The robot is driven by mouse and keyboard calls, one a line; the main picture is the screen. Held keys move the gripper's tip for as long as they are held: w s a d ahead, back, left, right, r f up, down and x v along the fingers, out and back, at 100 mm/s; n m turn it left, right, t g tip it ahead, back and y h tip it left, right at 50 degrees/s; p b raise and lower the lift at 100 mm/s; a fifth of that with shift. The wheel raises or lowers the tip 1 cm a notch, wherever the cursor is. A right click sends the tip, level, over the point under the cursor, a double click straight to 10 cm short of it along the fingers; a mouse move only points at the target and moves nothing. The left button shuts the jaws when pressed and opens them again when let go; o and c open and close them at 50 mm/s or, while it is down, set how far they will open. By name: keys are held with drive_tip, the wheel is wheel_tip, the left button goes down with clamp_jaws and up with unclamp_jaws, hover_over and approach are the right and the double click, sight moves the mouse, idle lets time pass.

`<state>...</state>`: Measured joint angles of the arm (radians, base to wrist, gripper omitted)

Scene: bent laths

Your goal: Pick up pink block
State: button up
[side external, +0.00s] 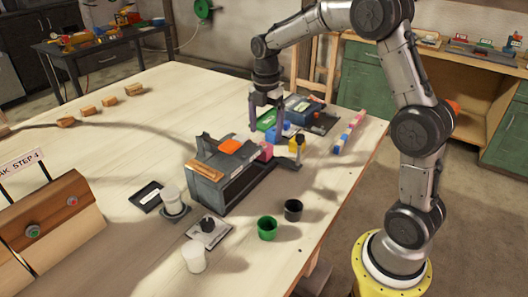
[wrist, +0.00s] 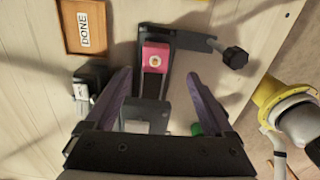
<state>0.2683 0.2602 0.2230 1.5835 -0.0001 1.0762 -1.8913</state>
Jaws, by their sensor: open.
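The pink block (side external: 265,151) sits at the far side of a dark grey machine (side external: 235,178) on the table, by its dark rail. In the wrist view, the pink block (wrist: 155,57) lies on a dark narrow track and has a round pale mark with an orange centre on top. My gripper (side external: 267,126) is above the block, pointing down, with its fingers apart. In the wrist view, my gripper (wrist: 160,75) has its purple-grey fingers spread, and the block shows between and just beyond the tips. Nothing is held.
A dark arm with a black knob (wrist: 235,57) stands close to the block's right in the wrist view. A wooden DONE tray (wrist: 85,27) lies left. A blue block (side external: 279,131), a yellow and black piece (side external: 297,143) and a green cup (side external: 268,228) stand nearby.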

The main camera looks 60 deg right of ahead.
drive_tip(key=shift+w+d+f, duration=0.1)
drive_tip(key=shift+w+f, duration=0.1)
drive_tip(key=shift+f, duration=1.65)
drive_tip(key=shift+w+f, duration=0.2)
drive_tip(key=shift+f, duration=1.65)
drive_tip(key=c, duration=1.4)
drive_tip(key=shift+r, duration=0.15)
